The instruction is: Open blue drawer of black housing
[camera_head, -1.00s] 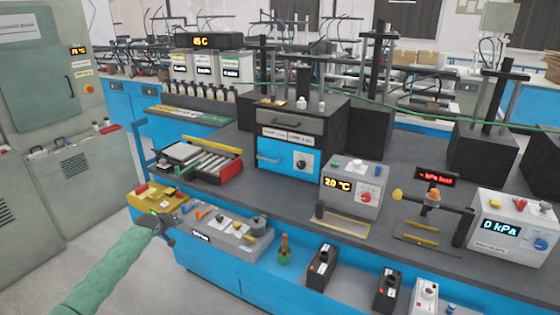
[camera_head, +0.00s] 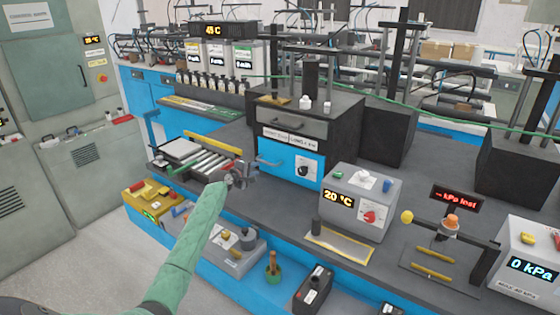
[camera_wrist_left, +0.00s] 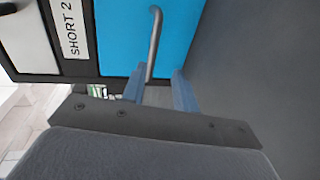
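The black housing (camera_head: 340,115) stands on the bench, with a blue drawer (camera_head: 276,149) in its front and a bar handle (camera_head: 270,164) on the drawer's left part. The drawer looks shut. My left gripper (camera_head: 252,172) is just in front of the drawer, near the handle. In the left wrist view the blue drawer front (camera_wrist_left: 120,40) and its grey handle (camera_wrist_left: 155,35) show ahead. My left fingers (camera_wrist_left: 159,80) are apart there, with the handle's near end between their tips; contact cannot be told. My right gripper is not in view.
A green cable crosses behind.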

